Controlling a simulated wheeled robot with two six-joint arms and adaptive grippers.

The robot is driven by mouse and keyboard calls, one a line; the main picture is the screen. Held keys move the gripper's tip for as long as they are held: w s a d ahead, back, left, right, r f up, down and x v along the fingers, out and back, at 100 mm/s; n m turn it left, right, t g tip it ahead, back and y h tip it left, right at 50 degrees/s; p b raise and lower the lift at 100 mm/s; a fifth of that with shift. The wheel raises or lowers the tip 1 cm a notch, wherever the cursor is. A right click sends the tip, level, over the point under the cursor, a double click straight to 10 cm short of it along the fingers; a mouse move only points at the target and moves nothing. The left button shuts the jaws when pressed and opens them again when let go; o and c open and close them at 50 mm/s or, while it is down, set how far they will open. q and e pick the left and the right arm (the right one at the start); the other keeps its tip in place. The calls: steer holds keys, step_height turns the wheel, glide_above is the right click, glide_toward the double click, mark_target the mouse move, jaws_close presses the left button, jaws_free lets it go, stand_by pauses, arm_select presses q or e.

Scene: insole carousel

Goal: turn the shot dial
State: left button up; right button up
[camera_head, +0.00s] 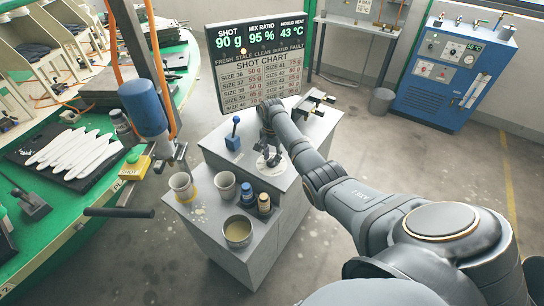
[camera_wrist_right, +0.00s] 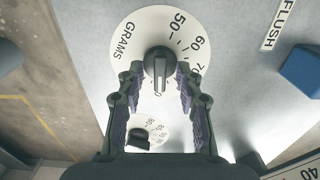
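The shot dial shows in the right wrist view as a black knob (camera_wrist_right: 158,68) on a round white plate (camera_wrist_right: 140,32) marked GRAMS, with 50, 60 and 70 readable. My right gripper (camera_wrist_right: 157,82) is open, its two fingers either side of the knob with a gap on each side. In the head view my right gripper (camera_head: 270,153) points down over the grey cabinet top and hides most of the dial. The display board (camera_head: 262,57) reads SHOT 90 g, MIX RATIO 95 % and MOULD HEAT 43 °C, above a shot chart.
A smaller dial (camera_wrist_right: 139,138) sits near the shot dial. A blue lever (camera_head: 233,139) stands left of my right gripper. Cups (camera_head: 225,184), a metal pot (camera_head: 238,233) and two bottles (camera_head: 264,204) occupy the lower shelf. The green carousel table (camera_head: 60,235) is at left.

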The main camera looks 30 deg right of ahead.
jaws_close()
steer(key=shift+r+n+p, duration=0.3)
steer(key=shift+n+p, duration=0.3)
steer(key=shift+p, duration=0.1)
steer(key=shift+n+p, duration=0.4)
steer(key=shift+n, duration=0.2)
steer(key=shift+f+n, duration=0.3)
steer(key=shift+n, duration=0.6)
steer(key=shift+o, duration=0.2)
jaws_free()
